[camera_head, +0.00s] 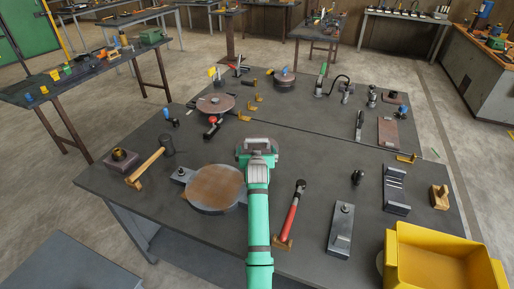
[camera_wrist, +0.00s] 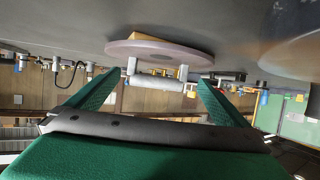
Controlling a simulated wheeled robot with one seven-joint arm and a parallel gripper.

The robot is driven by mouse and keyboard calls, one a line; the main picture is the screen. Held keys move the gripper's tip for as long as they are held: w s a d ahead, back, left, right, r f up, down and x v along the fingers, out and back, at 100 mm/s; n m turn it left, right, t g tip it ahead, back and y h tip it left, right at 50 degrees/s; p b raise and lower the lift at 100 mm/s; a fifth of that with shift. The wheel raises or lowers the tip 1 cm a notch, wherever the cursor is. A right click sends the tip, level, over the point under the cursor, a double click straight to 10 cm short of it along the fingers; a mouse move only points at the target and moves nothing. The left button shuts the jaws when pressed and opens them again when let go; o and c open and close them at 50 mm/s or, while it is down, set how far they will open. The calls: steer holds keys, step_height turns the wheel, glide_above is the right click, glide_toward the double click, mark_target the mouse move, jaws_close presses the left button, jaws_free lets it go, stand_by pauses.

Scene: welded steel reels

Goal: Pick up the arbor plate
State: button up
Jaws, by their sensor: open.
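A flat reddish-brown round disc with a small grey hub (camera_head: 204,106), likely the arbor plate, lies on the bench ahead and left of my gripper in the head view. In the inverted wrist view a pinkish disc (camera_wrist: 122,49) lies beyond my fingers; it seems to be the same one. A pale grey cylinder with short stubs (camera_wrist: 158,82) shows across the gap between the fingers; I cannot tell whether it belongs to the disc. My gripper (camera_head: 258,146) is open above the bench, and its two green fingers (camera_wrist: 155,85) stand apart. I see no grip on anything.
A large grey disc with a brown top (camera_head: 215,187) lies close left of my arm. A red-handled hammer (camera_head: 291,215) and a yellow bin (camera_head: 430,262) are to the right. A mallet (camera_head: 148,166) lies left. Small yellow brackets (camera_head: 243,117) are beside the hubbed disc.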

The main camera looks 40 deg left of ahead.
mark_target(257, 146)
steer(key=shift+x, duration=2.7)
steer(key=shift+w+d+r, duration=0.1)
